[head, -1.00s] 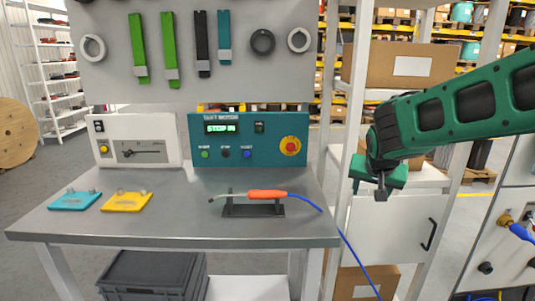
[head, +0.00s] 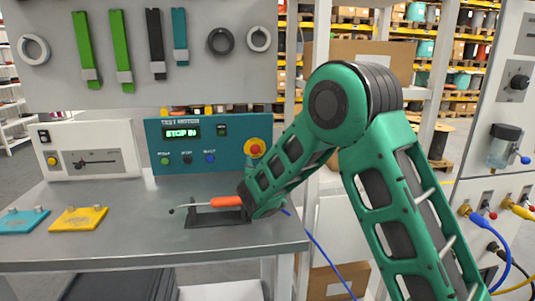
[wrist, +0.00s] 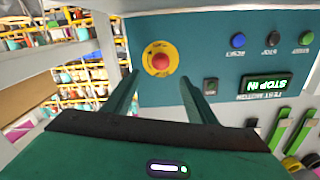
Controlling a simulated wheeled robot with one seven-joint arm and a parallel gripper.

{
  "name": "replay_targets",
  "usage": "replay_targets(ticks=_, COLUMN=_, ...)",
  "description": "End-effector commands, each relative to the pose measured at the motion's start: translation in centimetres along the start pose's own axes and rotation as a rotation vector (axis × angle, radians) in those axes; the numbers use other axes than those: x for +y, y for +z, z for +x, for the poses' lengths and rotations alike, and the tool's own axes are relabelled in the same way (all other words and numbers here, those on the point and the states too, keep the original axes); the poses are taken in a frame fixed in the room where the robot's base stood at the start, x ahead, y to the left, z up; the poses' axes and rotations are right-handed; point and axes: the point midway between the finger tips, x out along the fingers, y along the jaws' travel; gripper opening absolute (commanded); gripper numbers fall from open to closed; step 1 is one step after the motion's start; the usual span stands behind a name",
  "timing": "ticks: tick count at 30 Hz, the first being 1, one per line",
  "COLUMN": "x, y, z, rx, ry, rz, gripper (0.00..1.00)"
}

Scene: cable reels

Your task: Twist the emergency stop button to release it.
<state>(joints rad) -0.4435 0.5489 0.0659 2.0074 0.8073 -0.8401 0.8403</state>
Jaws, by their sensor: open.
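The emergency stop button (head: 255,148) is a red knob on a yellow round plate at the right end of the teal test panel (head: 222,160). The panel's display (head: 181,132) reads "STOP IN". In the wrist view, which is upside down, the red button (wrist: 160,60) shows between and beyond the fingertips of my gripper (wrist: 159,77). The two fingers are open, apart, with nothing between them. They appear short of the button, not touching it. In the head view my wrist is low in front of the panel's right end, and the fingers are hidden.
An orange-handled tool (head: 228,202) lies on a dark stand on the grey bench (head: 130,205), close by my wrist in the head view. A white panel box (head: 80,150) stands left of the test panel. Teal (head: 22,220) and yellow (head: 78,218) plates lie at left.

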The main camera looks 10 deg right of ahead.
Motion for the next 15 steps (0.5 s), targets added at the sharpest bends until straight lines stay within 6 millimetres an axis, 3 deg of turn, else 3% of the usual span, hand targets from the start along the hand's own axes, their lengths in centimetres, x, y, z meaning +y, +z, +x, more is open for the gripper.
replay_targets(ticks=5, x=-0.2, y=0.1, z=1.6, rx=0.003, ry=-0.003, rz=0.000, gripper=0.52)
replay_targets(ticks=15, x=-0.5, y=0.1, z=7.4, rx=0.002, ry=-0.005, rz=0.001, gripper=0.52)
